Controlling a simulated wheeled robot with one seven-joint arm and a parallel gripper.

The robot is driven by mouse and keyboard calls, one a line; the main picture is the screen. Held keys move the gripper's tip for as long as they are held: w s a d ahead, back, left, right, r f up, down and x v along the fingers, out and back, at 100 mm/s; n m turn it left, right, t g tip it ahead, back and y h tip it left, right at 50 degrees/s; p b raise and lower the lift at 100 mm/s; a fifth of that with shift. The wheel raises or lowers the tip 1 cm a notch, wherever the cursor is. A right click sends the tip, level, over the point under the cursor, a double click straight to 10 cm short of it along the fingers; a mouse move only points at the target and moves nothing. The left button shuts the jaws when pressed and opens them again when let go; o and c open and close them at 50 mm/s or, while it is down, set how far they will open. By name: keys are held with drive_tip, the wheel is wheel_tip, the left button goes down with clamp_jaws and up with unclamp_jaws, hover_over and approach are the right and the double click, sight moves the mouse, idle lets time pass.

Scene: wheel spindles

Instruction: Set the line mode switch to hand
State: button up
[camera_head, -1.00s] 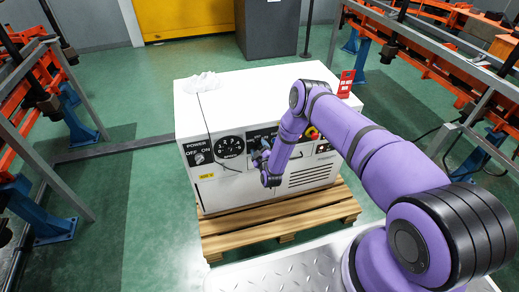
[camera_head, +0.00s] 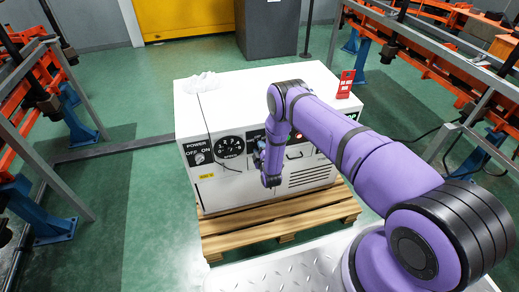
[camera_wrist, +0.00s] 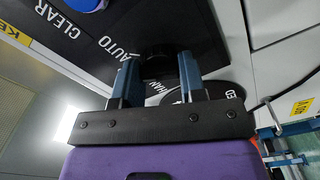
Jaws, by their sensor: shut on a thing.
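The black knob of the line mode switch (camera_wrist: 159,58) sits on a black panel in the wrist view, with AUTO to its upper left and the partly covered letters HAN beside my fingers. My gripper (camera_wrist: 160,76) has its blue fingers on either side of this knob and is shut on it. The pointer of the knob is too dark to read. In the head view my gripper (camera_head: 259,156) is at the front of the white cabinet (camera_head: 270,85), and my wrist hides the switch.
Left of my gripper are a round black dial (camera_head: 230,146) and a POWER OFF/ON switch (camera_head: 199,158). A red sign (camera_head: 345,84) stands on the cabinet top. A wooden pallet (camera_head: 280,225) lies below. Orange racks stand on both sides.

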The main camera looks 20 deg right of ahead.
drive_tip(key=n, duration=1.3)
drive_tip(key=shift+n, duration=0.4)
idle(0.4)
drive_tip(key=o, duration=0.9)
drive_tip(key=shift+o, duration=0.2)
drive_tip(key=s, duration=1.1)
drive_tip(key=shift+w, duration=0.1)
